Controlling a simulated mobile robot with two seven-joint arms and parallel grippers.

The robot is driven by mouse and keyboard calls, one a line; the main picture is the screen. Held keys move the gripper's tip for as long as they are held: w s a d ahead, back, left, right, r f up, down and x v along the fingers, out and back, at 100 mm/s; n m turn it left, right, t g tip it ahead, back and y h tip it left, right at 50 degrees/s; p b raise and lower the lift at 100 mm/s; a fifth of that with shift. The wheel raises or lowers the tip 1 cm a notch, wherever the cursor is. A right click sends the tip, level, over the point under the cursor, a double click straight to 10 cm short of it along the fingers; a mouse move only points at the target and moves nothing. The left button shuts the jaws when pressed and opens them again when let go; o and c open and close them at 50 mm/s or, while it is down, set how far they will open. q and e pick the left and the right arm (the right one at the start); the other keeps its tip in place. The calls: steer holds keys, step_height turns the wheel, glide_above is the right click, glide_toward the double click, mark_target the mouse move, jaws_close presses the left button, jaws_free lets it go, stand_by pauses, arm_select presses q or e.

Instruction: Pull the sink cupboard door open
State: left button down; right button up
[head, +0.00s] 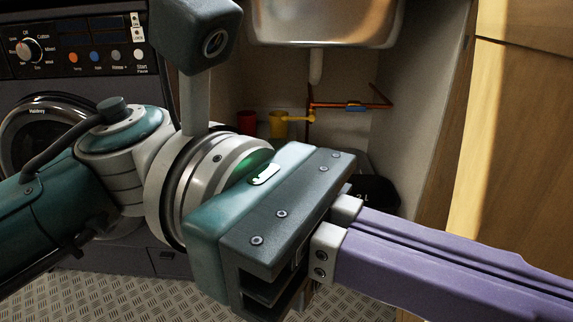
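The sink cupboard stands open in the head view. Its pale inner wall (415,90) and the underside of the steel sink (325,22) show. A wooden panel (515,130) stands upright at the right; I cannot tell whether it is the swung-out door or a neighbouring front. No handle shows. My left gripper (450,262) crosses the foreground before the cupboard, its purple fingers pointing right. The fingers lie close side by side with a narrow seam and look shut. Their tips run out of the frame, so any contact there is hidden. My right gripper is not in view.
Inside the cupboard are a drain pipe (316,68), copper pipes (335,106), a red cup (247,122), a yellow cup (278,125) and a black container (377,193). A washing machine (75,72) stands at the left. The floor (70,300) is patterned metal plate.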

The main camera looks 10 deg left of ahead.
arm_select(q)
steer(key=shift+s+d+r, duration=0.1)
steer(key=shift+s+d, duration=0.05)
steer(key=shift+d, duration=0.45)
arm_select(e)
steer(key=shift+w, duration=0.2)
arm_select(q)
steer(key=shift+a, duration=0.1)
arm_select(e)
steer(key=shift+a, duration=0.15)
